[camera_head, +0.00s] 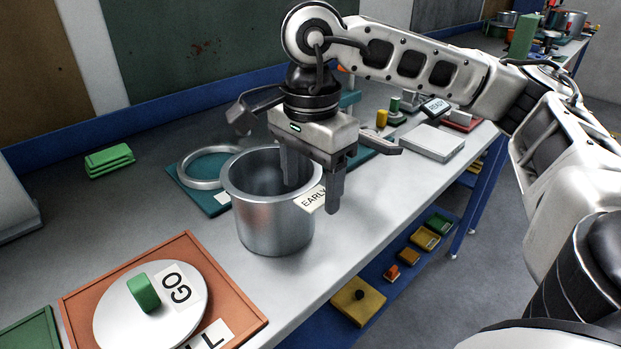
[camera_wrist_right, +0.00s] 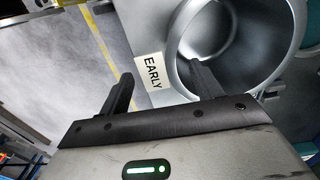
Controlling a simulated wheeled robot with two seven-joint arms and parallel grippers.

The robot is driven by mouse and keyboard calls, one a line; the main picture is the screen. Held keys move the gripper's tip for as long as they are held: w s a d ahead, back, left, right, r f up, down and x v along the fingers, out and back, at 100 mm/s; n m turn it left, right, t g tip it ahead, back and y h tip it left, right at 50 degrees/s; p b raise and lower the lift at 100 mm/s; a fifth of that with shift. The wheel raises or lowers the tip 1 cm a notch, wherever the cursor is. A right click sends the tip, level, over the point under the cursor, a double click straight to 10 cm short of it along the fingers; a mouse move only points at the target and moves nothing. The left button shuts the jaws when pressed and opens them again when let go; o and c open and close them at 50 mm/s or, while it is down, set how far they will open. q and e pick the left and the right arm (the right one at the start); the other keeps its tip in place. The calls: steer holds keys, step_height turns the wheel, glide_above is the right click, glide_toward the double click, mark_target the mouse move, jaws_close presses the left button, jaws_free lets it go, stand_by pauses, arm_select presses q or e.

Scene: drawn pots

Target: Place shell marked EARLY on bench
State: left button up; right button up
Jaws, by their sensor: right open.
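The shell marked EARLY (camera_head: 262,222) is a hollow metal cylinder, open at the top. It stands upright on the grey bench (camera_head: 350,222). Its white EARLY label (camera_head: 313,199) is at the rim on the right side. My right gripper (camera_head: 312,195) is open and straddles the shell's wall near the label. One finger is inside the shell and the other is outside. In the right wrist view the shell (camera_wrist_right: 271,68) shows its open mouth, with the gripper (camera_wrist_right: 160,85) fingers on either side of the wall by the label. My left gripper is not in view.
A red tray (camera_head: 80,290) with a white GO lid (camera_head: 122,322) is at the front left. A metal ring (camera_head: 184,176) lies on a teal mat (camera_head: 222,201) behind the shell. Green blocks (camera_head: 109,160) sit at the left; a grey box (camera_head: 436,141) is at the right.

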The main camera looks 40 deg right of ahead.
arm_select(q)
steer(key=p, duration=0.1)
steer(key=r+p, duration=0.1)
steer(key=p, duration=0.1)
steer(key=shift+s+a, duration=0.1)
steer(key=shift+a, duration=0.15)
arm_select(e)
step_height(320, 180, up, 12)
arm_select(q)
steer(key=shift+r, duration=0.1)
